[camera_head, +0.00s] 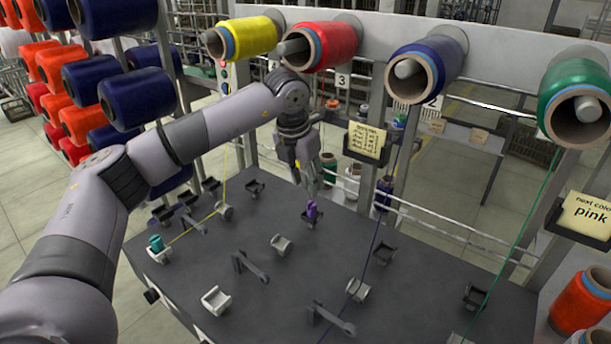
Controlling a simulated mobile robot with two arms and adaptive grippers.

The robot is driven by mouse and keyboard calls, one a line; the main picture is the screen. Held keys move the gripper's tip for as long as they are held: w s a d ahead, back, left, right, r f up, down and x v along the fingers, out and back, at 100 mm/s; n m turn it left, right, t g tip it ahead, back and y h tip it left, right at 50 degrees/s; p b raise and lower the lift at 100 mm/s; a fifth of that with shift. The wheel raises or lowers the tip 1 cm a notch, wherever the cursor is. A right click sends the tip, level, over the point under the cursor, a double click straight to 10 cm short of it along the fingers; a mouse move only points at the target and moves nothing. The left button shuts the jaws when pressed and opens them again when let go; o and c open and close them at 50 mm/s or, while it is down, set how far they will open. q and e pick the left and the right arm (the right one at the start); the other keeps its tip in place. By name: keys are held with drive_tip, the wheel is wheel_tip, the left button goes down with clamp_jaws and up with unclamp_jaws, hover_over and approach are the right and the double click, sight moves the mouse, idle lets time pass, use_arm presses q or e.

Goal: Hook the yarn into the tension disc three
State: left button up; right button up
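My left arm reaches across from the left, and my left gripper (313,185) points down over the back of the dark table (190,300), below the red yarn cone (330,45). A number 3 tag (343,80) hangs beside that cone. The fingers are small and partly hidden, and I cannot see whether they hold yarn. I cannot tell which fitting is tension disc three. My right gripper is out of view.
Yellow yarn (190,232) runs through a guide (225,211) to a teal bobbin (156,243). Blue yarn (374,240) and green yarn (517,240) hang to the right. Grey cradles (216,300) and dark brackets (250,265) stand on the table. Note cards (366,140) hang from the frame.

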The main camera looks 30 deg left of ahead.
sight(311, 204)
use_arm(q)
drive_tip(key=b+x, duration=0.1)
drive_tip(key=x, duration=0.2)
drive_tip(key=shift+f+b, duration=0.1)
drive_tip(key=shift+b, duration=0.25)
drive_tip(key=b+x, duration=0.2)
drive_tip(key=x, duration=0.2)
drive_tip(key=shift+w+f+b, duration=0.15)
drive_tip(key=shift+f+b, duration=0.25)
drive_tip(key=shift+f, duration=0.15)
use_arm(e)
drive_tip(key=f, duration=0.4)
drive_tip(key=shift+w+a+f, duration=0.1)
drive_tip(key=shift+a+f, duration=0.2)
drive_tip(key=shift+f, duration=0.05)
use_arm(q)
drive_tip(key=shift+c, duration=0.4)
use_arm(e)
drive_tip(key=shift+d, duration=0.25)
use_arm(q)
drive_tip(key=shift+c, duration=0.6)
clamp_jaws()
drive_tip(key=shift+r+p, duration=1.65)
drive_tip(key=shift+r, duration=0.65)
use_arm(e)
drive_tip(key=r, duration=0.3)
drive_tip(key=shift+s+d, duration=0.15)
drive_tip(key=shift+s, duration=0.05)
